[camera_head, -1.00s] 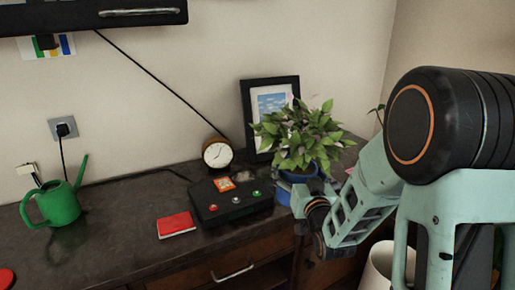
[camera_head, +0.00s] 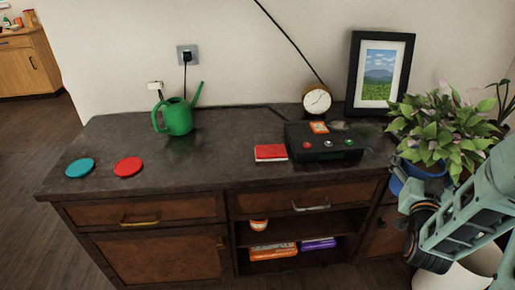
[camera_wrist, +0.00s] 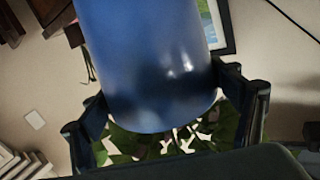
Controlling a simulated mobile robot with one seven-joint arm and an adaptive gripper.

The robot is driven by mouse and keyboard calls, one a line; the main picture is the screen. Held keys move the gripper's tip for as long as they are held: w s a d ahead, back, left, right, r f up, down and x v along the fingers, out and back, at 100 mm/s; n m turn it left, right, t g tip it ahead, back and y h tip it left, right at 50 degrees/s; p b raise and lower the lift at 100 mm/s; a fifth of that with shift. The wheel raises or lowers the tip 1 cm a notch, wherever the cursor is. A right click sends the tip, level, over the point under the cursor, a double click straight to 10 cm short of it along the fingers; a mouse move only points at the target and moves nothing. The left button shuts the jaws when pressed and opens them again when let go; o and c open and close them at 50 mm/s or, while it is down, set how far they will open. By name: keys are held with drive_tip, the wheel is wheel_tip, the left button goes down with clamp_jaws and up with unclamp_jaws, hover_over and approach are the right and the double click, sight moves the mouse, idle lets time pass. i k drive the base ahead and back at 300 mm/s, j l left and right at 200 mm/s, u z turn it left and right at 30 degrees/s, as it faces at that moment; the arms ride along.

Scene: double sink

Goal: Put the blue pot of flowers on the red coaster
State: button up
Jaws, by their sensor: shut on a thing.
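The blue pot (camera_head: 426,169) with leafy green and pale pink flowers (camera_head: 440,128) is at the right in the head view, near the right end of the dark cabinet top. My gripper (camera_head: 408,196) is shut on it there. In the wrist view the blue pot (camera_wrist: 150,60) fills the middle, between the fingers of my gripper (camera_wrist: 170,110), with leaves below it. The pot's underside is hidden in the head view. The red coaster (camera_head: 128,167) lies flat and bare at the left of the cabinet top, apart from the pot.
A teal coaster (camera_head: 80,168) lies left of the red one. A green watering can (camera_head: 176,116), red book (camera_head: 270,152), black button box (camera_head: 325,145), clock (camera_head: 316,99) and picture frame (camera_head: 379,73) stand between or behind.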

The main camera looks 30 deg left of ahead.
sight(128, 165)
drive_tip(key=k+u, duration=0.35)
drive_tip(key=j+u, duration=0.1)
drive_tip(key=u, duration=0.3)
drive_tip(key=j+u, duration=0.1)
drive_tip(key=u, duration=0.3)
drive_tip(key=i+j, duration=0.85)
drive_tip(key=j, duration=0.15)
